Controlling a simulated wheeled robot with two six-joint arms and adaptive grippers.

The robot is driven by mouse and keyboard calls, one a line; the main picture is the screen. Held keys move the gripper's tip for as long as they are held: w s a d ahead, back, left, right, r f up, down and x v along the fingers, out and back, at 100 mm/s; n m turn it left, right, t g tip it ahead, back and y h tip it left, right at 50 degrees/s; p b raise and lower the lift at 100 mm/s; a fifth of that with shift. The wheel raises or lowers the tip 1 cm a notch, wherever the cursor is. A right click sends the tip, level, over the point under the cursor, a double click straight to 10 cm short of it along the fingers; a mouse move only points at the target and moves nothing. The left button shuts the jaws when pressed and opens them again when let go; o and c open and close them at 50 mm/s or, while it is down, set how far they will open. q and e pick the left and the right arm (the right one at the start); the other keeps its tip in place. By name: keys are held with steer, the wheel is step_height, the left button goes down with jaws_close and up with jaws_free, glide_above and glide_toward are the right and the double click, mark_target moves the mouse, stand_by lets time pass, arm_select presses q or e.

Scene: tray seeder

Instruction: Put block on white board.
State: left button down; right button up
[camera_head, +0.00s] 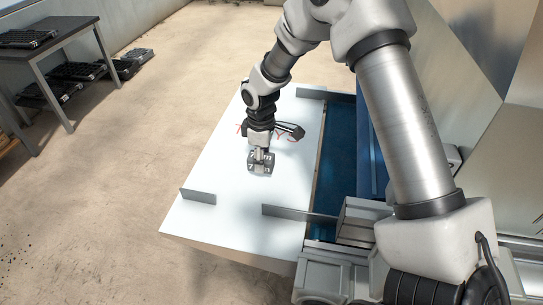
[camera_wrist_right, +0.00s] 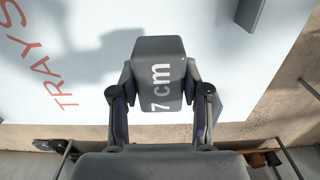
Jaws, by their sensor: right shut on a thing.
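The block is a dark grey cube with white "7 cm" lettering (camera_head: 261,167); it also shows in the right wrist view (camera_wrist_right: 160,70) between the fingers. My right gripper (camera_wrist_right: 160,95) is shut on the block, one finger on each side; it also shows in the head view (camera_head: 261,155). The white board (camera_head: 222,172) lies below the block, and its surface shows in the wrist view (camera_wrist_right: 60,90) with red "TRAYS" lettering. The block is over the middle of the board; I cannot tell whether it touches it. My left gripper is not in view.
Low grey rails (camera_head: 198,196) stand on the board, one near its left front corner and another (camera_head: 285,211) at the front right. A blue conveyor bed (camera_head: 338,185) lies right of the board. A table with black trays (camera_head: 45,38) stands far left across open floor.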

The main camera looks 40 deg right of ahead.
mark_target(263, 182)
step_height(263, 182, down, 6)
steer(key=shift+s+d+r, duration=0.1)
steer(key=shift+s+r, duration=0.05)
steer(key=shift+r, duration=0.1)
steer(key=shift+f, duration=0.25)
steer(key=shift+w+f, duration=0.2)
steer(key=shift+w, duration=0.05)
steer(key=o, duration=1.3)
steer(key=shift+s+r, duration=0.1)
steer(key=shift+r, duration=0.1)
step_height(263, 182, up, 12)
steer(key=shift+b, duration=0.35)
